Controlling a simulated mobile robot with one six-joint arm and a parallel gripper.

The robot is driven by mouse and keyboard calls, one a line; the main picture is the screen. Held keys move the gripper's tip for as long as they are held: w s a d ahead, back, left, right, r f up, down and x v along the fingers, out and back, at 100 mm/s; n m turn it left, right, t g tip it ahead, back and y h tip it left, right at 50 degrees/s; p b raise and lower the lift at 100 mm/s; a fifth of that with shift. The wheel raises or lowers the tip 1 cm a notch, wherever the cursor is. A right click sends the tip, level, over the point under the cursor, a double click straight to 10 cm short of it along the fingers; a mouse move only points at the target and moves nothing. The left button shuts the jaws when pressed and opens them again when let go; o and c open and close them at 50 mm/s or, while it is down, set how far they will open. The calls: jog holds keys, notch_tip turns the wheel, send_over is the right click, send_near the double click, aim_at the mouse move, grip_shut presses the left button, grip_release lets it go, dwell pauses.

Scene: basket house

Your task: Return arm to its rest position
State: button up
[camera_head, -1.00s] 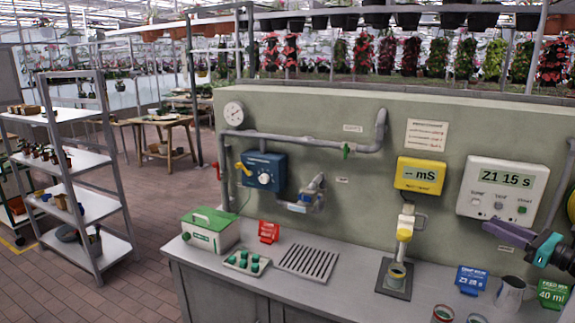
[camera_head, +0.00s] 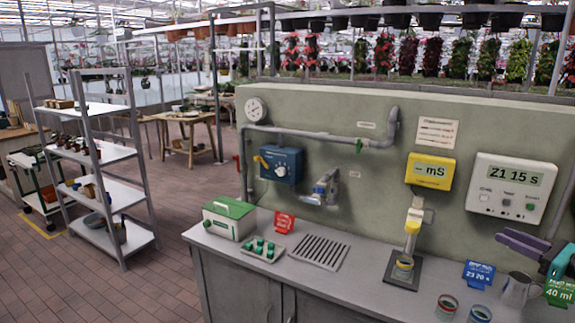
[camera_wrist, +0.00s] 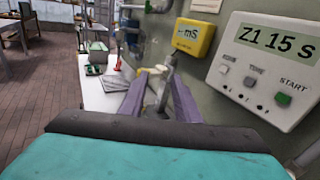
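My gripper (camera_head: 505,236) is at the right edge of the head view, with purple fingers and a teal wrist. It is in the air over the right end of the grey counter (camera_head: 345,283), in front of the wall and below the white timer panel (camera_head: 508,188). In the wrist view, the two purple fingers of my gripper (camera_wrist: 160,74) stand apart with nothing seen between them except the background. The rest of my arm is mostly out of the head view.
Near the gripper are a grey mug (camera_head: 517,291), a blue sign (camera_head: 479,273), a green sign (camera_head: 558,293) and two open tins, one red-banded (camera_head: 446,307). A yellow meter (camera_head: 430,172) hangs above a stand with a cup (camera_head: 404,264). Open floor (camera_head: 110,290) lies left, before a shelf rack (camera_head: 119,197).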

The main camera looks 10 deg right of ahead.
jog(key=w+a+f+n+g, duration=0.2)
jog(key=w+a+f+n, duration=0.1)
jog(key=a+f, duration=0.5)
jog(key=w+a+f+n+g+y, duration=0.1)
jog(key=w+a+f+n+g, duration=0.2)
jog(key=w+a+f, duration=0.3)
jog(key=w+a+f+n+g, duration=0.3)
jog(key=w+a+f+n, duration=0.2)
jog(key=a+f, duration=0.5)
jog(key=shift+a+f+y, duration=0.1)
jog(key=shift+a+y, duration=0.3)
jog(key=shift+a, duration=1.95)
jog(key=s+a+f+n+g+h, duration=0.2)
jog(key=s+a+f+n+g, duration=0.15)
jog(key=a+f+n, duration=0.5)
jog(key=s+a+f+n+g+h, duration=0.2)
jog(key=s+a+f+n, duration=0.3)
jog(key=a, duration=0.6)
jog(key=s+a+f+n+g+h, duration=0.2)
jog(key=a+f+n+g+h, duration=0.1)
jog(key=a+f+n, duration=0.6)
jog(key=s+f+m+g+b, duration=0.1)
jog(key=s+f+g+b, duration=0.5)
jog(key=s+f, duration=2)
jog(key=b, duration=0.4)
jog(key=shift+s+a+f, duration=0.15)
jog(key=shift+a+f, duration=0.2)
jog(key=shift+a, duration=0.05)
